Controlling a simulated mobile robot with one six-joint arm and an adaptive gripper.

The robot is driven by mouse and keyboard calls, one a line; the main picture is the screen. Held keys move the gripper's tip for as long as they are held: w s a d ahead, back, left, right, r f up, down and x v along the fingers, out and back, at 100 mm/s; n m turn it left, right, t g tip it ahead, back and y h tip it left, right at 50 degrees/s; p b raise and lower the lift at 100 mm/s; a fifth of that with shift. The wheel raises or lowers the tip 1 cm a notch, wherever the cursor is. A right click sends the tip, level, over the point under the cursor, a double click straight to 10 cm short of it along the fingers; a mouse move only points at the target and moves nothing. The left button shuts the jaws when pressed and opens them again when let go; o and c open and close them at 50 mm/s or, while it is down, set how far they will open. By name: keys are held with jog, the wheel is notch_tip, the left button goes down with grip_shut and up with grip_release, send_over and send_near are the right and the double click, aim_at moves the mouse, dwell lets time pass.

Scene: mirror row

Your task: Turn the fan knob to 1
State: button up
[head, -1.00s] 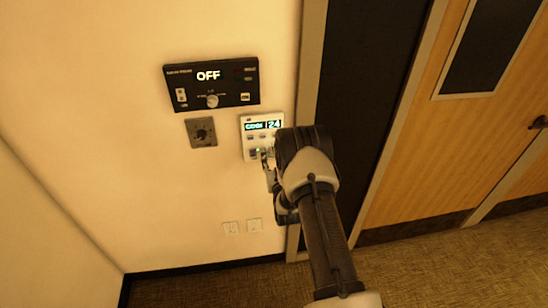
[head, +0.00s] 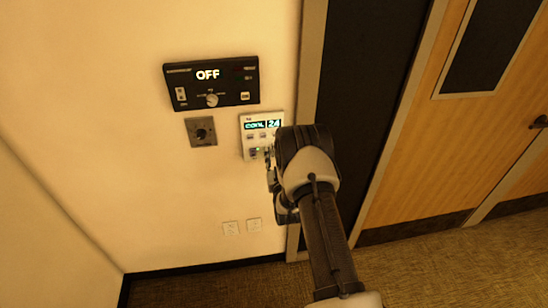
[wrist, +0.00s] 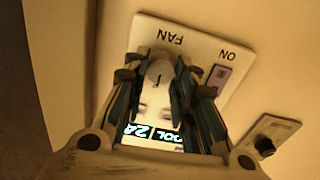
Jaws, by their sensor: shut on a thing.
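A white thermostat panel (head: 249,122) is on the wall, with a lit display reading 24 and a word that looks like COOL. In the wrist view the panel (wrist: 205,45) appears upside down, with the labels FAN and ON. The pale round fan knob (wrist: 160,72) is below the FAN label there. My gripper (wrist: 158,82) is shut on this knob, one finger on each side. The fingers hide part of the knob and its surrounding marks, so I cannot tell its setting. In the head view my gripper (head: 269,170) is at the panel's lower right and my arm hides the knob.
A black panel (head: 225,95) reading OFF, with its own knob (head: 212,100), is above left. A grey plate with a dark knob (head: 202,131) is below that. Wall outlets (head: 242,227) are lower down.

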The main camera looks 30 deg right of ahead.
jog(key=n+b, duration=0.5)
jog(key=n, duration=0.1)
jog(key=shift+f, duration=0.15)
jog(key=shift+a+n+b, duration=0.1)
jog(key=shift+n+b, duration=2.05)
jog(key=shift+n, duration=0.55)
jog(key=o, duration=1.1)
jog(key=shift+c, duration=0.2)
jog(key=v, duration=1.2)
